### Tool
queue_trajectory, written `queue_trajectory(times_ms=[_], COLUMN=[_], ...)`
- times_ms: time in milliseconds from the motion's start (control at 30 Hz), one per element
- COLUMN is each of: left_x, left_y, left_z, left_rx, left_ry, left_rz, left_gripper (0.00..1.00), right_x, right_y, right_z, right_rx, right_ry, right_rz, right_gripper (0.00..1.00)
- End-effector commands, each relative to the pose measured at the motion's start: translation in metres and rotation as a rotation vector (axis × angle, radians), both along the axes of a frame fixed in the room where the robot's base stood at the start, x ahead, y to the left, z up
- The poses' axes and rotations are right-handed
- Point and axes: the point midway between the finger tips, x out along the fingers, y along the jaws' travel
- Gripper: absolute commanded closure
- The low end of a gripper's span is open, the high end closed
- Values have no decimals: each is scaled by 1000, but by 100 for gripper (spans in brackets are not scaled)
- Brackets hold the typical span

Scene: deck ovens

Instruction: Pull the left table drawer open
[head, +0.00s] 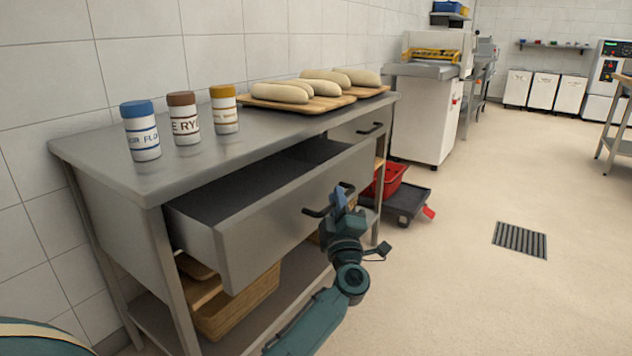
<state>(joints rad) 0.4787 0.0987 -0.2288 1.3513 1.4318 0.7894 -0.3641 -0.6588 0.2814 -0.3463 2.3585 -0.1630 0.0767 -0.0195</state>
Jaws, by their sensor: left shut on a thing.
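The left table drawer (290,214) stands partly out of the steel table (150,178), and its dark, empty-looking inside shows. Its black handle (312,212) is on the front face. My left gripper (338,200) is at that handle and shut on it; the gripper hides part of the handle. The right table drawer (350,132) is shut, with its own black handle (371,129). My right gripper is not in view.
Three jars (184,118) and boards with dough loaves (310,105) stand on the table top. A wooden crate (240,303) sits on the lower shelf. A red bin (391,180) on a dark dolly (408,205) stands beyond.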

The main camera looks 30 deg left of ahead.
Motion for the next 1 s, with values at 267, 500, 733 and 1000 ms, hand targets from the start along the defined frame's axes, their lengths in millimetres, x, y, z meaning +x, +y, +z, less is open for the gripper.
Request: queue_trajectory(times_ms=[267, 500, 733, 1000], left_x=[-5, -7, -8, -8], left_y=[-63, -90, -98, -98], left_z=[-1, -2, -2, -2], left_rx=[-4, -3, -1, -1], left_ry=[2, 2, 2, 2], left_rz=[-3, 0, 1, 1], left_gripper=[100, 100, 100, 100], right_x=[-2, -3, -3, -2], right_y=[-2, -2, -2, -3], right_z=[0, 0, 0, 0], right_rx=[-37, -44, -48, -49], right_ry=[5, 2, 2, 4], right_rz=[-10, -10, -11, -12], right_gripper=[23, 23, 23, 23])
